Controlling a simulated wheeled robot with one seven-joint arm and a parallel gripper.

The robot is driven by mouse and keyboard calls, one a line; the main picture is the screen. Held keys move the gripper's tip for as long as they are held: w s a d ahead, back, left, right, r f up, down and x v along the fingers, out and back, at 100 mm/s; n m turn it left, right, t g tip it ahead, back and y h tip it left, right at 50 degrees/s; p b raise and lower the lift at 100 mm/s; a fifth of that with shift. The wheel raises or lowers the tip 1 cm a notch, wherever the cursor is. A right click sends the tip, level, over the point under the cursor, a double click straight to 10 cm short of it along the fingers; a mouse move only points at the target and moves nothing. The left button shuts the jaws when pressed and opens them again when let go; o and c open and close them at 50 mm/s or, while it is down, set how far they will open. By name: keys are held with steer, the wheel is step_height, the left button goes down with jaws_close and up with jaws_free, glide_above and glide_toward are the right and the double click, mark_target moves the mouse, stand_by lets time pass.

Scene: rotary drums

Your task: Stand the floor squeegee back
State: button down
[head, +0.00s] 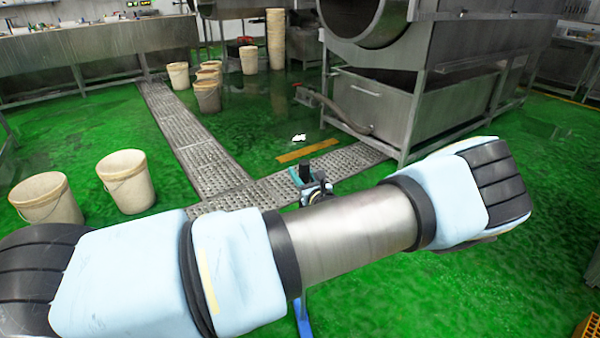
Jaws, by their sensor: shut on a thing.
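My arm crosses the lower picture and hides much of what is behind it. My gripper (315,189) shows only in part, as a small dark and metal piece just above the arm. It is shut on the floor squeegee; the grip itself is mostly hidden. A narrow blue strip, seemingly part of the floor squeegee (303,316), shows below the arm, close to upright. The squeegee's middle and its lower end are not visible.
A steel drum machine (440,75) stands at the back right. White buckets (127,181) stand at the left, with more farther back. A perforated drain cover (205,150) crosses the wet green floor.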

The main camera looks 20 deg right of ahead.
steer(key=c, duration=0.5)
jaws_free()
